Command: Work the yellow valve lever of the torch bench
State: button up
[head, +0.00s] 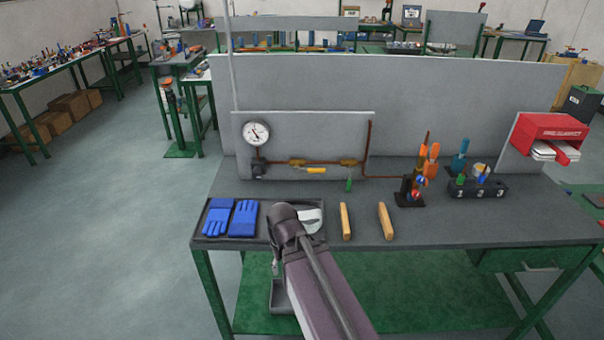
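The yellow valve lever (316,170) is on the copper pipe (332,162) on the grey panel (300,128) of the torch bench (450,214). It lies roughly level, along the pipe, just below a brass fitting. A green lever (349,185) points down from a second brass fitting to its right. A round white gauge (256,132) is at the pipe's left end. My arm rises from the bottom centre to a joint at the bench's front edge, below the yellow lever and clear of it. I cannot make out my gripper.
Blue gloves (244,218) lie in a dark tray at the front left. Two wooden bars (385,221) lie right of my arm. Torches (412,188) stand right of the panel, near a red box (549,132). The bench strip below the panel is clear.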

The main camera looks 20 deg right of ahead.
aim_at(311, 170)
jog(key=u, duration=0.3)
jog(key=k, duration=1.3)
jog(key=z, duration=0.85)
jog(key=i, duration=1)
jog(key=z, duration=0.05)
